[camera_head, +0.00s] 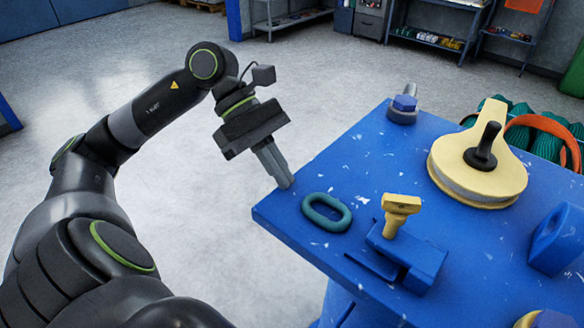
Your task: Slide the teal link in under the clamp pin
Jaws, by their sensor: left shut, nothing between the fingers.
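The teal link (327,212), an oval ring, lies flat on the blue table (330,172) near its left corner. The clamp (411,256) is a blue block to the right of the link, with a yellow pin (399,210) standing up from it. The link lies beside the clamp, apart from the pin. My left gripper (287,184) points down at the table's left edge, to the left of the link. Its fingers are together and empty. Whether the fingertips touch the table is unclear. My right gripper is out of view.
A yellow pulley block (477,170) with a black handle stands at the back right. A shackle with a blue nut (403,108) is at the far corner. A blue bracket (558,240) stands at the right. Green netting (540,140) lies behind the table. The floor left of the table is clear.

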